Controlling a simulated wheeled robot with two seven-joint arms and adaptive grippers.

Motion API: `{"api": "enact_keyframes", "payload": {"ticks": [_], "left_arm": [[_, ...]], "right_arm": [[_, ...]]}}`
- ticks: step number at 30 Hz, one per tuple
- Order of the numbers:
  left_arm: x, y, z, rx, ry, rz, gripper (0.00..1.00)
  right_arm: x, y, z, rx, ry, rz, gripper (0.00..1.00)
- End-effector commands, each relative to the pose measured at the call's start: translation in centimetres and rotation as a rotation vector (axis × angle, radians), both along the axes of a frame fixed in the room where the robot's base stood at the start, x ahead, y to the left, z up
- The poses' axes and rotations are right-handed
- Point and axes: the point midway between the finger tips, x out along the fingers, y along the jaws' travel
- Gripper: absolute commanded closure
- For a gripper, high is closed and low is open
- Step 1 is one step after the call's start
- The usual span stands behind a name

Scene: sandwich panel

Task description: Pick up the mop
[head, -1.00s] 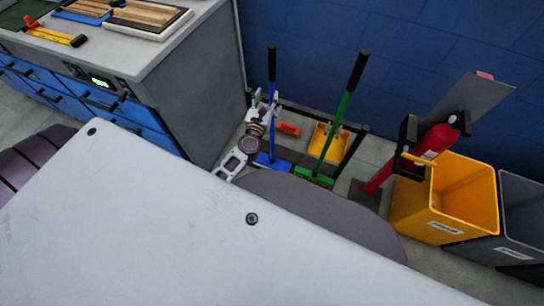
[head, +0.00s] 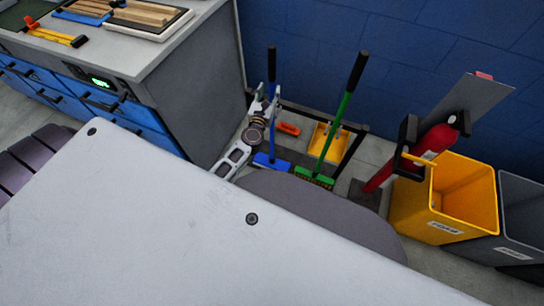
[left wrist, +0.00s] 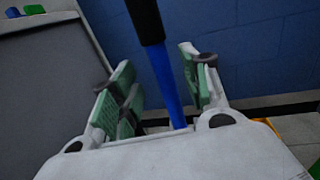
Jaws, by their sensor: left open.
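The blue mop stands upright against the wall rack, with its black grip and blue handle (head: 272,68) rising and its blue head (head: 271,162) on the floor. My left gripper (head: 266,100) is at the handle, below the black grip. In the left wrist view, my left gripper (left wrist: 160,88) is open, with green-padded fingers on both sides of the blue handle (left wrist: 166,85). The handle passes between the fingers, with a gap visible on each side. Part of the handle's lower length is hidden by the gripper. My right gripper is not in view.
A green broom (head: 335,124) leans right of the mop, near a yellow dustpan (head: 322,141). A red extinguisher (head: 434,141), a yellow bin (head: 467,201) and a grey bin (head: 522,212) stand further right. A grey workbench (head: 205,90) stands close on the left.

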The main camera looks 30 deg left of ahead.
Motion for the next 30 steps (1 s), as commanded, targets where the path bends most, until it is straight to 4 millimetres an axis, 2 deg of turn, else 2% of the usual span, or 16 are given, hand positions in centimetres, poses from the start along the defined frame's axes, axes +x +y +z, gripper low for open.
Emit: {"api": "enact_keyframes", "payload": {"ticks": [9, 15, 30], "left_arm": [[2.6, 0.3, 0.3, -0.001, -0.002, 0.000, 0.54], [3.8, 0.6, 0.2, -0.001, -0.001, 0.000, 0.54], [4.1, 0.7, 0.2, -0.001, 0.000, 0.000, 0.54]], "right_arm": [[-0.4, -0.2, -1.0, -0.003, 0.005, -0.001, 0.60], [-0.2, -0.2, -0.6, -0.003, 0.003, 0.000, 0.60], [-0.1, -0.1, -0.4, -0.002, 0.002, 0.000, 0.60]]}}
